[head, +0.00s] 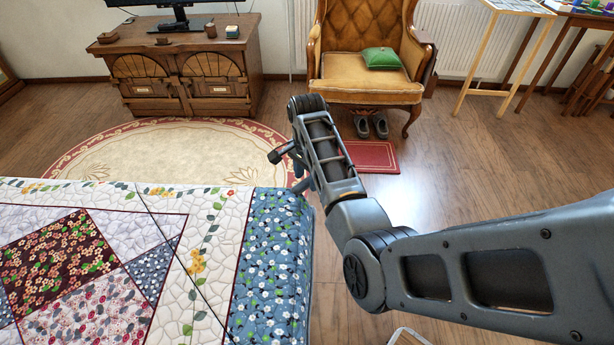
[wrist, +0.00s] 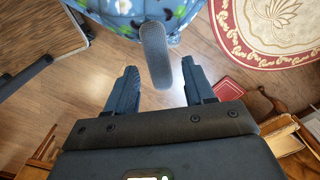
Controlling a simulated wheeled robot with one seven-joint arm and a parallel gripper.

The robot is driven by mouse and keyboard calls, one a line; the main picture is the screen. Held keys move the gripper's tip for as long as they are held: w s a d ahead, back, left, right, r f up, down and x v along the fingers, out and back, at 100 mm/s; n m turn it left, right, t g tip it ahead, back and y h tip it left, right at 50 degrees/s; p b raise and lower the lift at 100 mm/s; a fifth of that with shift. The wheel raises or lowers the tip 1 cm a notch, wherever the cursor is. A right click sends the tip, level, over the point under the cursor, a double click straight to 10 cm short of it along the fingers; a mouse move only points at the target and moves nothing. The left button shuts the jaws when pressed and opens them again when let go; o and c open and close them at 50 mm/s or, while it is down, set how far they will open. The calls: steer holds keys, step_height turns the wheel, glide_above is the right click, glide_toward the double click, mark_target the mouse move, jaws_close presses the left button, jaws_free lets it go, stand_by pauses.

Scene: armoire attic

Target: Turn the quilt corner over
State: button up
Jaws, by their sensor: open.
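The quilt (head: 215,235) lies spread on the bed at the lower left of the head view. It has patchwork diamonds, a white flowered band and a blue flowered border (head: 268,260). Its far right corner is partly hidden behind my gripper (head: 302,183). In the wrist view the blue border (wrist: 120,8) shows at the top edge, beyond my fingertips. My gripper (wrist: 159,68) is open, its two fingers well apart. A grey rounded strip (wrist: 156,55) shows between and beyond them, overlapping the quilt; I cannot tell what it is or whether anything touches it.
A round cream-and-red rug (head: 165,150) lies beyond the bed. A wooden cabinet (head: 180,65) stands at the back left. An orange armchair (head: 365,75) with a green cushion, slippers (head: 371,127) and a small red mat (head: 372,156) are behind my arm.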

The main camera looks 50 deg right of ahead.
steer(key=shift+f, duration=0.2)
steer(key=shift+c, duration=0.2)
jaws_close()
stand_by(0.4)
